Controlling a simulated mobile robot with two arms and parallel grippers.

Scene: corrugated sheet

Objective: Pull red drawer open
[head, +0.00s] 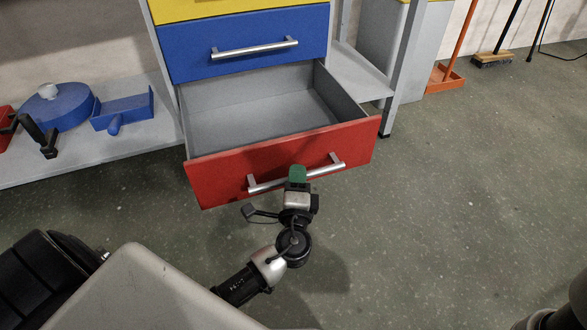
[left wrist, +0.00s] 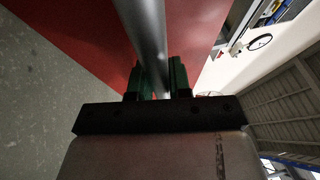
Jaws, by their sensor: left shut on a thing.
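The red drawer (head: 220,177) is the lowest one in the cabinet and stands well out from it, with its grey empty inside in view. Its silver bar handle (head: 325,171) runs across the red front. My left gripper (head: 297,174) is at the middle of this handle, with green fingertips. In the left wrist view, the handle (left wrist: 146,35) passes between the two green fingers (left wrist: 157,78), which are shut on it, with the red drawer front (left wrist: 85,35) behind. My right gripper is not in view.
A closed blue drawer (head: 190,50) and a yellow drawer (head: 235,8) are above the red one. A low grey shelf (head: 150,140) at the left holds blue items (head: 60,108). An orange dustpan (head: 445,78) and a broom (head: 492,60) stand at the back right. The floor (head: 470,210) at the right is clear.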

